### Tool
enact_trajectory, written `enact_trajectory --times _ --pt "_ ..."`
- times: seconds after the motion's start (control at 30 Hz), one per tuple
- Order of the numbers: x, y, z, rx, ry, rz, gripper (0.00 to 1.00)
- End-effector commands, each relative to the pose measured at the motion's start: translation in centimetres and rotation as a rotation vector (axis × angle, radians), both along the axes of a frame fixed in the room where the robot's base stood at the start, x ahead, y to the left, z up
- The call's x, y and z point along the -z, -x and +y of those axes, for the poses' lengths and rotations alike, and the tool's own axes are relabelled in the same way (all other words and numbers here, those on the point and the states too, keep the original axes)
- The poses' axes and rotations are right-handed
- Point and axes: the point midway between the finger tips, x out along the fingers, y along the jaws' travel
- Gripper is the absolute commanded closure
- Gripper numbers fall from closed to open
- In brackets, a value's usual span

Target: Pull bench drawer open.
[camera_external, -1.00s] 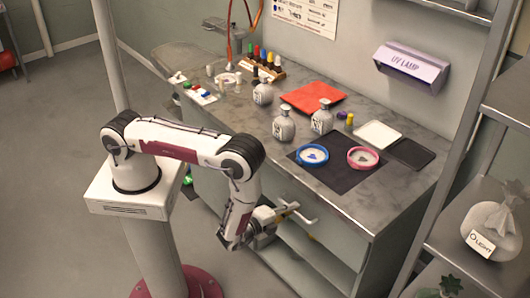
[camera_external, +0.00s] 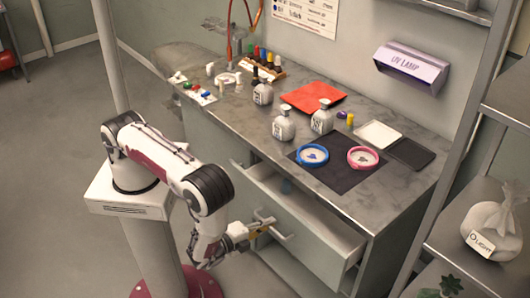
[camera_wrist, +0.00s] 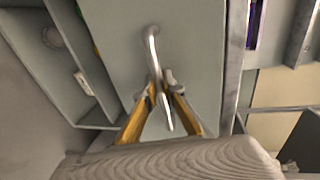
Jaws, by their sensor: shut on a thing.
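The bench drawer (camera_external: 318,228) is pulled out from under the worktop, and its pale interior shows from above. Its front panel (camera_wrist: 185,60) fills the middle of the wrist view. A metal bar handle (camera_wrist: 152,50) stands out from that front. My gripper (camera_external: 262,228) is at the handle, in front of the drawer. In the wrist view its yellow-brown fingers (camera_wrist: 163,95) are shut on the handle bar. The handle's lower end shows between and past the fingertips.
The grey worktop (camera_external: 230,118) above carries bottles, a red tray (camera_external: 313,97), a dark mat (camera_external: 338,172) and two round dishes. A metal shelf rack (camera_external: 455,225) stands at the right. Open floor (camera_external: 60,180) lies at the left.

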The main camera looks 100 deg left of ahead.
Motion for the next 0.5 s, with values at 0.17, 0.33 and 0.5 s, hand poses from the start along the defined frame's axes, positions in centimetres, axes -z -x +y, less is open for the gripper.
enact_trajectory --times 0.17,0.33,0.5 --pt "0.0 2.0 -2.1 0.003 0.000 0.000 1.00" --pt "0.0 3.8 -3.9 0.004 0.000 0.000 1.00" --pt "0.0 5.6 -5.7 0.003 0.000 0.000 1.00"
